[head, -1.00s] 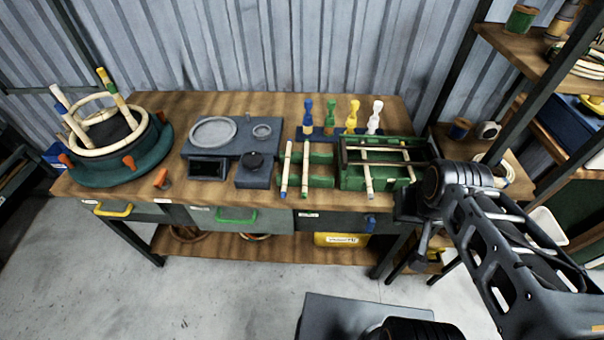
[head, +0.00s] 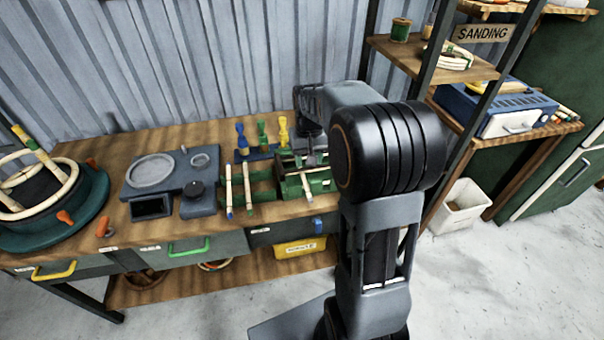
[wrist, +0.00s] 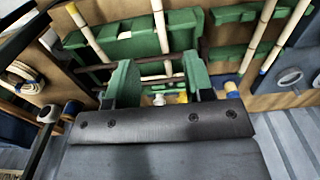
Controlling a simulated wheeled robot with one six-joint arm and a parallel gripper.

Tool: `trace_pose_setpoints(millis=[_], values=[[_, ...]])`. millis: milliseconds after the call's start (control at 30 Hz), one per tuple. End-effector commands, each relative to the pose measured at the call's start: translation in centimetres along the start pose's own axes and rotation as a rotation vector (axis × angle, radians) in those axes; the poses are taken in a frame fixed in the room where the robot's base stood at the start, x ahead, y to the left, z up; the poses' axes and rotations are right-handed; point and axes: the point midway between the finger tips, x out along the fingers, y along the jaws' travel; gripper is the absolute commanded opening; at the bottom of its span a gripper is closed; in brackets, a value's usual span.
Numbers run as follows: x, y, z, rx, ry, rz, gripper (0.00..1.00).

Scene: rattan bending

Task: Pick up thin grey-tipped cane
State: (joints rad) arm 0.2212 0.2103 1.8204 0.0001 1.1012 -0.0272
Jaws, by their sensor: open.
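Pale canes lie across green racks on the workbench. In the head view one cane (head: 228,187) has a blue near tip; beside it lies another (head: 247,183), and one crosses the green slotted box (head: 320,185). Their tips are too small to tell which is grey. In the wrist view my gripper (wrist: 158,78) is open over the green box, its two fingers spread apart. A thin cane (wrist: 160,28) runs towards the gap between them; its end is out of frame.
A grey bending device (head: 150,172) and a round green former (head: 85,215) stand left on the bench. Coloured pegs (head: 262,135) stand behind the racks, close to my gripper. A shelf unit (head: 440,60) rises at right. A white bin (head: 462,205) stands on the floor.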

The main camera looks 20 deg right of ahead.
Motion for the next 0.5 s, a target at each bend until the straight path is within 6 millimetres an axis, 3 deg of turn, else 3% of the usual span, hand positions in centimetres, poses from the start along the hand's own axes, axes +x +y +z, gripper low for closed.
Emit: trace_pose_setpoints(millis=[300, 500], values=[[5.5, 0.3, -0.4, 0.006, -0.015, 0.0, 0.48], [7.9, 0.3, -0.4, 0.006, -0.012, 0.0, 0.48]])
